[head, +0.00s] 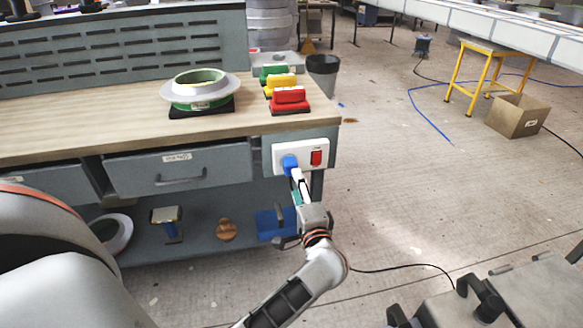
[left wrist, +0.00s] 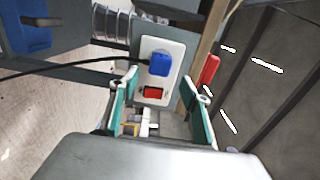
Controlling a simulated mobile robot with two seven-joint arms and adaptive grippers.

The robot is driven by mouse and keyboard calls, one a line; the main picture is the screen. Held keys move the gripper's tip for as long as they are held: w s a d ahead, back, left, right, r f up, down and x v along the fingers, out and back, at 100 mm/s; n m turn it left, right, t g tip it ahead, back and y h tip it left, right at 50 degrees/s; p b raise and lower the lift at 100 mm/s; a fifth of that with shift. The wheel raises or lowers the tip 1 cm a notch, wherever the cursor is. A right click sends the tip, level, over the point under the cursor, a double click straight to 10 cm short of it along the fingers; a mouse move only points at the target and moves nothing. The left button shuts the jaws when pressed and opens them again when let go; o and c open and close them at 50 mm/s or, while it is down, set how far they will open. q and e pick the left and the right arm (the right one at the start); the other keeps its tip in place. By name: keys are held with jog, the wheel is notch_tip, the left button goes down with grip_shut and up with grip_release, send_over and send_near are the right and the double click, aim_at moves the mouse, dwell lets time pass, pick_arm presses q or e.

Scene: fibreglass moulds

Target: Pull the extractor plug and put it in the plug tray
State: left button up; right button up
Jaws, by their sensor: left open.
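The blue plug (head: 290,163) sits in a white socket panel (head: 281,149) on the right end of the workbench front. A red switch (head: 316,157) is beside it on the panel. My left gripper (head: 298,180) is just in front of the plug. In the left wrist view the blue plug (left wrist: 160,64) shows beyond the open fingers of the left gripper (left wrist: 160,79), with a black cable running left from it. The fingers look empty. A blue tray (head: 275,223) is on the lower shelf; I cannot tell whether it is the plug tray. My right gripper is not seen.
Red (head: 289,98), yellow (head: 281,83) and green (head: 274,72) blocks stand on the bench top, near a ring-shaped mould (head: 201,87). A black cable (head: 400,266) lies on the floor. Open floor lies right of the bench.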

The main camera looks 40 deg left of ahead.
aim_at(291, 168)
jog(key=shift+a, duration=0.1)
pick_arm(q)
jog(key=x, duration=0.5)
jog(key=b+x, duration=0.1)
jog(key=x, duration=0.2)
jog(key=shift+f, duration=0.35)
jog(key=shift+w+a+r, duration=0.15)
jog(key=shift+w+a, duration=0.05)
jog(key=shift+w, duration=0.05)
jog(key=shift+w+a+r, duration=0.15)
jog(key=shift+r, duration=0.05)
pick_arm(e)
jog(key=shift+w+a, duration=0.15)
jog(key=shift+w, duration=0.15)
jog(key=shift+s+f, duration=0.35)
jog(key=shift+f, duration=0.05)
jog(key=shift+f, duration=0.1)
